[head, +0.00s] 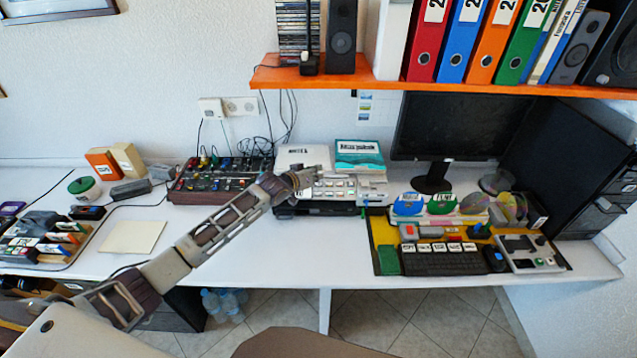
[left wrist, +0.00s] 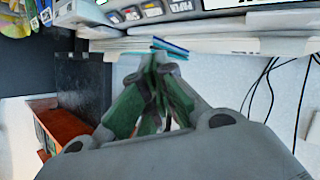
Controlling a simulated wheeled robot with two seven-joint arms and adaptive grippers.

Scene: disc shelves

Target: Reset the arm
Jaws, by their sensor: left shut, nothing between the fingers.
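My left arm (head: 220,230) reaches from the lower left across the white desk. My left gripper (head: 315,175) is in front of the white printer-like machine (head: 372,190) on the desk. In the left wrist view the gripper's fingers (left wrist: 157,62) are closed together with nothing between them. The edge of the machine or the papers (left wrist: 225,45) shows just beyond the fingertips. I cannot tell whether the fingertips touch it. My right gripper is not in view.
A mixer board (head: 215,180) stands left of the machine. A keyboard (head: 445,260), discs (head: 408,204) and a monitor (head: 450,125) are to the right. An orange shelf (head: 375,82) with binders hangs above. Bare desk lies in front of the machine.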

